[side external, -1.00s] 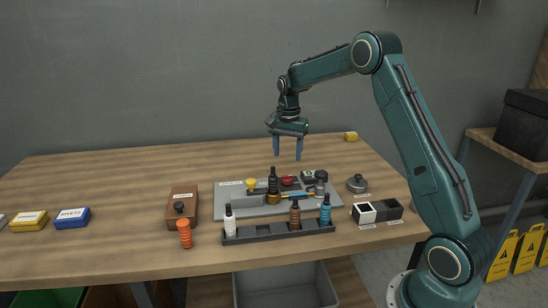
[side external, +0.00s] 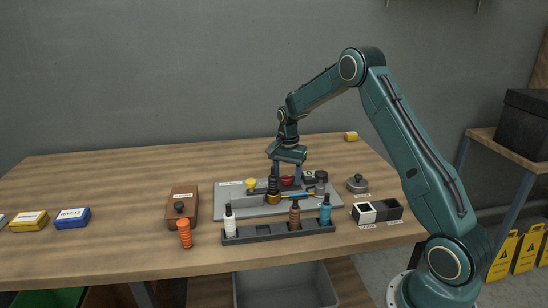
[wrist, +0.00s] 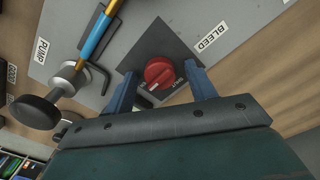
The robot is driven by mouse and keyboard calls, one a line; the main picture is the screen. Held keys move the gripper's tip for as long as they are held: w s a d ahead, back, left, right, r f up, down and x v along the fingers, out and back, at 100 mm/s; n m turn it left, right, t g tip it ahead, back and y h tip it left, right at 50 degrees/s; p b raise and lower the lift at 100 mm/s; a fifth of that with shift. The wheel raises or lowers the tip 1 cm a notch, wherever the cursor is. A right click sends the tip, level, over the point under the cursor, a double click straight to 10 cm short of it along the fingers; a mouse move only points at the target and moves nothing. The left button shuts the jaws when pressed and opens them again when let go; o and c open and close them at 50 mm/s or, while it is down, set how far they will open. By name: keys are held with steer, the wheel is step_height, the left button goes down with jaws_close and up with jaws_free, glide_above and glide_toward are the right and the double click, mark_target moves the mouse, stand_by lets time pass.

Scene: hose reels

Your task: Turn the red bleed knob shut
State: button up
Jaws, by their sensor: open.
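The red bleed knob (wrist: 159,72) sits on a dark square plate beside a label reading BLEED (wrist: 213,34) in the wrist view. In the side view the knob (side external: 287,181) shows partly, behind a dark bottle-shaped part on the grey panel (side external: 235,204). My gripper (side external: 287,182) is low over the panel with its fingers around the knob's place. In the wrist view the open fingers of my gripper (wrist: 163,85) stand on either side of the knob, with a gap to it. Whether the fingertips touch the plate cannot be told.
A yellow knob (side external: 251,184) is on the panel. A rack (side external: 262,234) of bottles stands in front.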

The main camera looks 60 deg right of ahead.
steer(key=c, duration=1)
steer(key=shift+n, duration=0.5)
steer(key=n, duration=1.2)
steer(key=shift+n, duration=2.5)
